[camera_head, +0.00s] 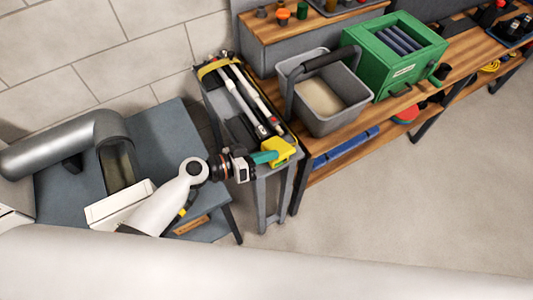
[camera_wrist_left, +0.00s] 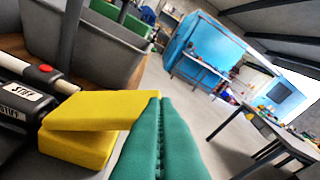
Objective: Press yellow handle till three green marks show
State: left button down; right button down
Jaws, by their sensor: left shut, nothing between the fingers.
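The yellow handle (camera_head: 279,151) is at the front end of the narrow grey stand. My left gripper (camera_head: 266,157) has teal fingers and is right beside the handle. In the left wrist view the left gripper's fingers (camera_wrist_left: 160,105) are pressed together, empty, with their tips at the handle's right edge. I cannot tell whether they touch it. No green marks can be made out. My right gripper is not in view.
A grey bucket (camera_head: 328,122) and a green box (camera_head: 392,78) stand on the wooden bench to the right. A blue-grey table (camera_head: 160,140) is on the left. Open floor lies in front.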

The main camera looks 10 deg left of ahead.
pick_arm(q)
notch_tip(320, 180, down, 5)
jog(key=s+d+m+t+y+b, duration=0.1)
jog(key=s+m+b, duration=0.1)
jog(key=m+b, duration=0.3)
jog(key=shift+s+d+f+t+b, duration=0.2)
jog(key=shift+d+t+b, duration=0.15)
jog(key=shift+b, duration=1.9)
jog(key=s+a+r, duration=0.5)
jog(key=a+r, duration=0.1)
jog(key=a, duration=0.2)
jog(key=shift+s+r+p, duration=0.3)
jog(key=shift+s+r, duration=0.05)
jog(key=shift+d, duration=0.15)
